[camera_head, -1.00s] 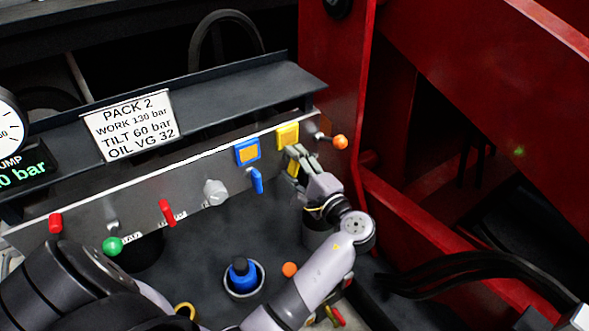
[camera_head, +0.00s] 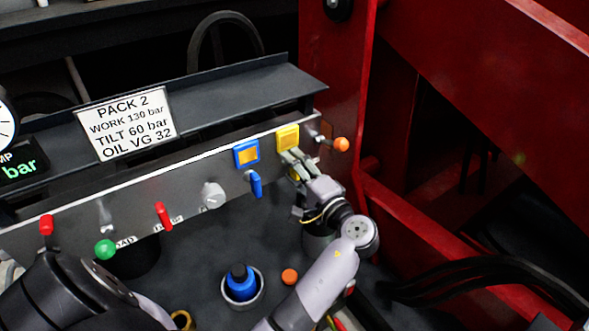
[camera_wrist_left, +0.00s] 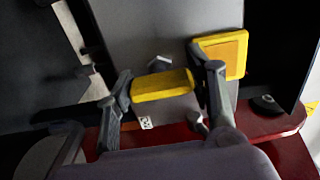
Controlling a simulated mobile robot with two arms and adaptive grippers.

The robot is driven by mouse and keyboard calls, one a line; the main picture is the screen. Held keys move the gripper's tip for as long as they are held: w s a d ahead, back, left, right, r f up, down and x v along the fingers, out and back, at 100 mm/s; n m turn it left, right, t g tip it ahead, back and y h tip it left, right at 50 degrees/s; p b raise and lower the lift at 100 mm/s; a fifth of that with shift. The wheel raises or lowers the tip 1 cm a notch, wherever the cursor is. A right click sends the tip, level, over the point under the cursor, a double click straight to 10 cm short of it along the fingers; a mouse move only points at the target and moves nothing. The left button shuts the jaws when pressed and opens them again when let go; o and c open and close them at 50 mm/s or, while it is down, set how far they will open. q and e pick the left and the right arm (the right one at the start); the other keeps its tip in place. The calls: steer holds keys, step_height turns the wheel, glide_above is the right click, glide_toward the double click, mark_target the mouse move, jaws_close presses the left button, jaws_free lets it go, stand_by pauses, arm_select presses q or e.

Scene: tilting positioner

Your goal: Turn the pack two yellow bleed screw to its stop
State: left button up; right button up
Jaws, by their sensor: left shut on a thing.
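The yellow bleed screw (camera_wrist_left: 162,85) shows in the left wrist view as a bar-shaped handle lying nearly level in the picture, between my fingers. My left gripper (camera_wrist_left: 163,90) is shut on it, one finger at each end of the bar. In the head view my left gripper (camera_head: 292,163) is at the panel, just below the yellow square plate (camera_head: 287,138), and largely hides the screw. The plate also shows in the wrist view (camera_wrist_left: 236,58), beside the right finger. The PACK 2 sign (camera_head: 125,124) stands above the panel. My right gripper is not in view.
Left of the screw, the panel (camera_head: 75,218) carries a blue handle (camera_head: 256,185) under a blue plate (camera_head: 246,153), a grey knob (camera_head: 213,195), and red and green-tipped levers. An orange-tipped lever (camera_head: 340,144) is close on the right, before the red frame (camera_head: 335,90).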

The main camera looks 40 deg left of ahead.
arm_select(q)
steer(key=shift+r, duration=0.1)
steer(key=o, duration=0.8)
steer(key=shift+a, duration=0.1)
steer(key=o, duration=0.4)
